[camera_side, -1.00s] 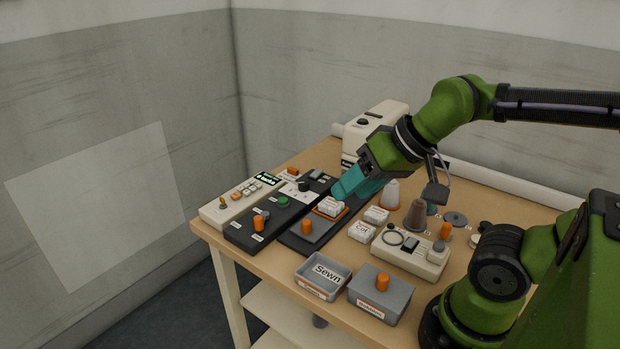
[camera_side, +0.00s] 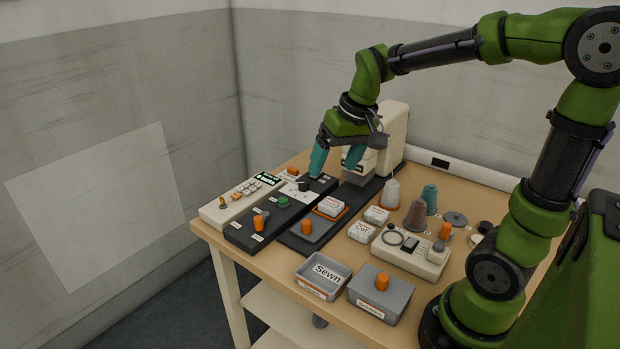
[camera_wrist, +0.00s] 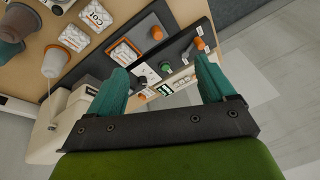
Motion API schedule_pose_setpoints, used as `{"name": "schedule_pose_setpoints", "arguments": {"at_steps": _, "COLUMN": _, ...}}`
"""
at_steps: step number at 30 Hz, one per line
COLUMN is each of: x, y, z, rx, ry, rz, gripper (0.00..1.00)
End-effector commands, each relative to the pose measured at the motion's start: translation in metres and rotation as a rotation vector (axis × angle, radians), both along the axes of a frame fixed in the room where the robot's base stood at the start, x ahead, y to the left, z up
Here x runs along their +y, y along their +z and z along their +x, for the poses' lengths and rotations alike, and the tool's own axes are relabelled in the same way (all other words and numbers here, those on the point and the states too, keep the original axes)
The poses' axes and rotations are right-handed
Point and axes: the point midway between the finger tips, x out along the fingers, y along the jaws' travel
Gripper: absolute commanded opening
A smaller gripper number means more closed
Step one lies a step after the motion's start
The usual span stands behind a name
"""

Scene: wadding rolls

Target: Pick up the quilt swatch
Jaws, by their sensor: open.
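Several white quilted, labelled pieces lie on the table, and I cannot tell which one is the quilt swatch. One white piece (camera_side: 331,206) sits on an orange-edged base on the dark bed plate; it also shows in the wrist view (camera_wrist: 124,51). Another white piece (camera_side: 376,214) lies to its right, and one marked "Cot" (camera_side: 361,232) lies in front of that one. My gripper (camera_side: 336,163) is open and empty, raised behind these pieces near the cream machine. In the wrist view its teal fingers (camera_wrist: 162,78) are spread apart with nothing between them.
The cream machine (camera_side: 393,140) stands close to my gripper. A black control box (camera_side: 270,222) with knobs is on the left. Thread cones (camera_side: 415,215) stand at right. A grey "Sewn" tray (camera_side: 323,288) and a lidded grey box (camera_side: 378,305) are at the front.

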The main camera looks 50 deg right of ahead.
Motion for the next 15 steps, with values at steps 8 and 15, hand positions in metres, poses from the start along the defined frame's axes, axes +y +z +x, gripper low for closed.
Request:
{"name": "schedule_pose_setpoints", "arguments": {"at_steps": 8, "x": -0.087, "y": -0.035, "z": 0.064, "rx": 0.231, "ry": 0.164, "rz": -0.074, "gripper": 0.83}}
{"name": "schedule_pose_setpoints", "arguments": {"at_steps": 15, "x": -0.111, "y": -0.021, "z": 0.082, "rx": 0.284, "ry": 0.353, "rz": -0.121, "gripper": 0.83}}
